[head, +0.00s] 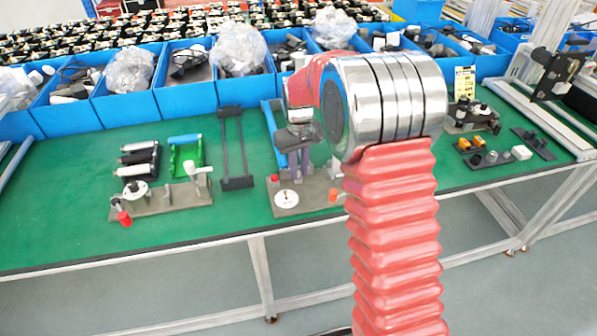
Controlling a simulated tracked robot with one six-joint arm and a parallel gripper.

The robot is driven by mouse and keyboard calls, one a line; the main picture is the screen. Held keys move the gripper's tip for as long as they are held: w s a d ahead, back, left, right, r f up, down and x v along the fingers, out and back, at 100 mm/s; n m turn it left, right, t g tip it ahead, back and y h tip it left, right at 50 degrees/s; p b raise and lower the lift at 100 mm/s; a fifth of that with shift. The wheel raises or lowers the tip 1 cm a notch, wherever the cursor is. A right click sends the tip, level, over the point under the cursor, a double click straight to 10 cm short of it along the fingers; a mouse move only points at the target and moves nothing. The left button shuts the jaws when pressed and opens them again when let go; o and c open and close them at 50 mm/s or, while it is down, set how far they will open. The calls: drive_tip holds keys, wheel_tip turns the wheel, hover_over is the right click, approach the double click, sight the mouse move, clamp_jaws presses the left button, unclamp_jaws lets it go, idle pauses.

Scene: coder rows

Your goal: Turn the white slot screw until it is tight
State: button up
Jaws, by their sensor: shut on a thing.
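My gripper (295,178) points down over a grey fixture board (308,202) in the middle of the green table. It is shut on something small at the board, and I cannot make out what. The board carries a white round disc (286,199) just in front of my gripper, a red knob (273,178) to its left and a red part (333,195) to its right. I cannot pick out the white slot screw for certain at this size. My arm covers the right side of this area.
A similar board (160,203) with a white disc and red knob lies to the left. A black frame (236,150) stands between. Blue bins (185,95) line the table's back. Small orange and white parts (485,158) lie at right. The table's front left is clear.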

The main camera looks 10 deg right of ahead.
clamp_jaws()
drive_tip(key=shift+m, duration=0.8)
drive_tip(key=o, duration=0.6)
unclamp_jaws()
drive_tip(key=shift+m, duration=0.3)
drive_tip(key=shift+a, duration=0.1)
drive_tip(key=shift+r, duration=0.1)
drive_tip(key=shift+r, duration=2.4)
drive_tip(key=shift+w, duration=0.1)
